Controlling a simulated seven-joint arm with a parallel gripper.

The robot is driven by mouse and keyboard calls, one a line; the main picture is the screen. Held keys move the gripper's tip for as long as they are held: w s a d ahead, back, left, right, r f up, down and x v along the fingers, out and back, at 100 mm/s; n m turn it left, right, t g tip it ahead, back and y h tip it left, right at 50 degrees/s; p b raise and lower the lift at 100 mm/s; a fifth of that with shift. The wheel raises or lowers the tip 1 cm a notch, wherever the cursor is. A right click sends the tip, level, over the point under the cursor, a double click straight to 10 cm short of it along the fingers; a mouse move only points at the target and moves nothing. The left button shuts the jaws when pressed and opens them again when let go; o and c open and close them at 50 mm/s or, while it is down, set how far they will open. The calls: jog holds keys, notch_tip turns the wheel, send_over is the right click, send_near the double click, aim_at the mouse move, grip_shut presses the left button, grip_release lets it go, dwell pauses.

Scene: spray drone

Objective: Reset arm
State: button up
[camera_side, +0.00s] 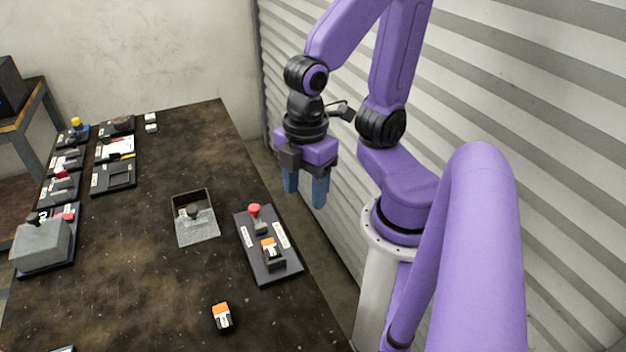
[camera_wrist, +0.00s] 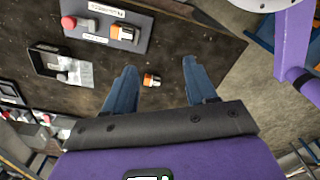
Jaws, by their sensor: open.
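My purple arm holds my gripper (camera_side: 306,188) up beside the right edge of the dark table (camera_side: 150,290). Its two blue fingers point down, spread apart with nothing between them. In the wrist view my gripper (camera_wrist: 158,82) is also open and empty. A dark panel (camera_side: 281,272) with a red knob (camera_side: 254,210) and an orange-and-white block (camera_side: 269,246) lies near the table's right edge, apart from the gripper. Another orange-and-white block (camera_side: 222,317) lies loose at the table's front. It shows beyond the fingers in the wrist view (camera_wrist: 151,80).
An open dark box (camera_side: 196,229) with a grey knob inside sits mid-table. Several small panels stand along the left side, with a grey box (camera_side: 40,246) at front left. Two small white pieces (camera_side: 151,123) lie at the back. A corrugated wall (camera_side: 560,110) stands behind the arm.

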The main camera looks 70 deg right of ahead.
jog(key=shift+s+d+r+m, duration=0.2)
jog(key=shift+s+r+m, duration=0.4)
jog(key=shift+s+m, duration=0.25)
